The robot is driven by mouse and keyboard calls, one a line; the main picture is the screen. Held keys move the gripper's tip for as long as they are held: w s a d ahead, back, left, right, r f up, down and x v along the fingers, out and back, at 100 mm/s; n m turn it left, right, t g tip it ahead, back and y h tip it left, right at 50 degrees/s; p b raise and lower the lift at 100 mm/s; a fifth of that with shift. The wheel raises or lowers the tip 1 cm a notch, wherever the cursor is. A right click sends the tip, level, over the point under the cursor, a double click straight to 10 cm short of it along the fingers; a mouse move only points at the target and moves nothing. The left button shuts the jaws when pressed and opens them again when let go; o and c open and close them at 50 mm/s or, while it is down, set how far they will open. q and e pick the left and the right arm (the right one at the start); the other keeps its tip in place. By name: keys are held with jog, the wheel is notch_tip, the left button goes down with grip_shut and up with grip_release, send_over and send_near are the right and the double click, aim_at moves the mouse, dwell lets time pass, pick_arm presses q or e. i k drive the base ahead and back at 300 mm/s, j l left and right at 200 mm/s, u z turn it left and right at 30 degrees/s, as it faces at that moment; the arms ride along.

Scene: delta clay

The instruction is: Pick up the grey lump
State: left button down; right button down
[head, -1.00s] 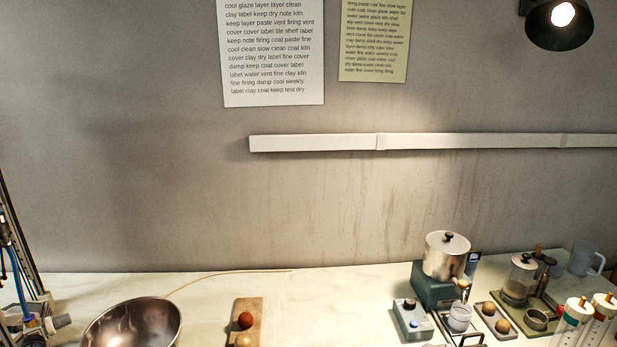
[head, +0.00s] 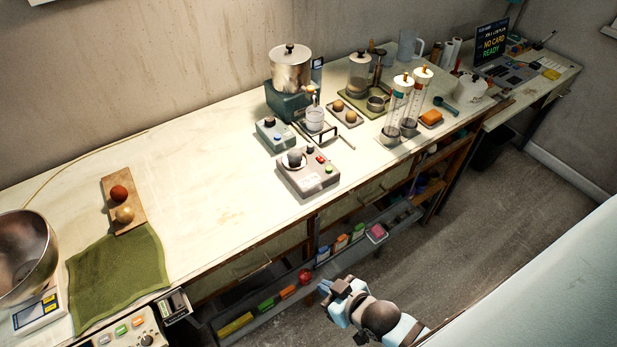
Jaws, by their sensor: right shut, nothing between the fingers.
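A small dark grey lump (head: 295,155) sits on a pale round dish on top of a grey box with coloured buttons (head: 318,181), near the front edge of the bench. My right gripper (head: 328,289) is shut and empty. It is in front of the bench, lower in the picture than the lump and well apart from it. My left gripper is not in view.
The bench top (head: 205,165) is clear left of the grey box. A metal pot (head: 290,68), a small control box (head: 273,135) and two clear cylinders (head: 397,105) stand around it. A low shelf with coloured blocks (head: 265,304) lies beneath the bench edge.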

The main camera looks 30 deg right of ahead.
aim_at(295, 156)
jog(key=l+u, duration=0.3)
jog(key=l, duration=0.15)
jog(key=k+l+u, duration=0.15)
jog(key=l+u, duration=0.15)
jog(key=k+l+u, duration=0.15)
jog(key=l+u, duration=0.15)
jog(key=l, duration=0.2)
jog(key=k+l+u, duration=0.15)
jog(key=l+u, duration=0.15)
jog(key=l, duration=0.1)
